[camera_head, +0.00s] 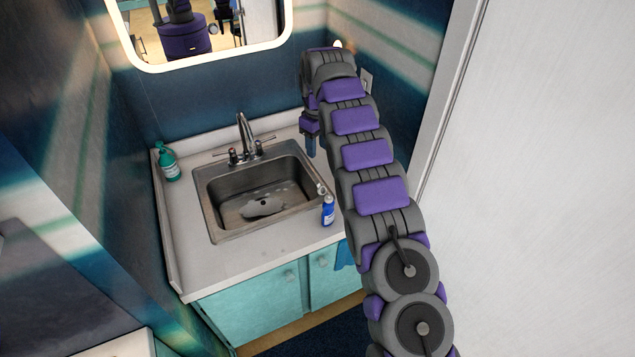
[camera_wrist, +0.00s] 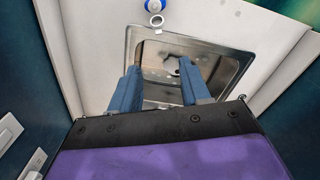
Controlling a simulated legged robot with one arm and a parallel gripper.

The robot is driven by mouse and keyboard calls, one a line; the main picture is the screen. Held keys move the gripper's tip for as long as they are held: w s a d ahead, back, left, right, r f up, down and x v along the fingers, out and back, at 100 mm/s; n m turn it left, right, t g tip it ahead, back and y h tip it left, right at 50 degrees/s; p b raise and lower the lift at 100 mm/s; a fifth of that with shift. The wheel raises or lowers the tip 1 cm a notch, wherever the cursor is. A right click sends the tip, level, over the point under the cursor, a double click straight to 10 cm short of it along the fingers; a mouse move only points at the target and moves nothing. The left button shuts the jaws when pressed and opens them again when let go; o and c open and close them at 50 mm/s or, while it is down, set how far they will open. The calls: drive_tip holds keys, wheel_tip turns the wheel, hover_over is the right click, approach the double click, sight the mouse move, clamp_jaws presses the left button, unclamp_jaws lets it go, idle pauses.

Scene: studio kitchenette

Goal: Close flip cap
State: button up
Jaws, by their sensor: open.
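A small blue bottle (camera_head: 328,212) with a white top stands upright on the counter at the sink's front right corner. Its light flip cap (camera_head: 321,188) appears open, tipped to one side of the top. In the wrist view the bottle (camera_wrist: 154,5) is cut off at the top edge, with the ring-like cap (camera_wrist: 157,20) beside it. My gripper (camera_head: 311,146) points down above the back right of the sink, apart from the bottle. In the wrist view its two blue fingers (camera_wrist: 160,88) are spread with nothing between them.
A metal sink (camera_head: 215,213) is set in the white counter (camera_head: 220,264), with a faucet (camera_head: 243,135) at its back. A green bottle (camera_head: 169,164) stands at the back left. A mirror (camera_head: 207,65) hangs behind. A white wall panel (camera_head: 550,180) fills the right side.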

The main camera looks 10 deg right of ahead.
sight(318, 185)
wheel_tip(318, 185, down, 16)
drive_tip(key=shift+r+b, duration=0.25)
drive_tip(key=shift+b, duration=0.9)
drive_tip(key=shift+c, duration=0.5)
clamp_jaws()
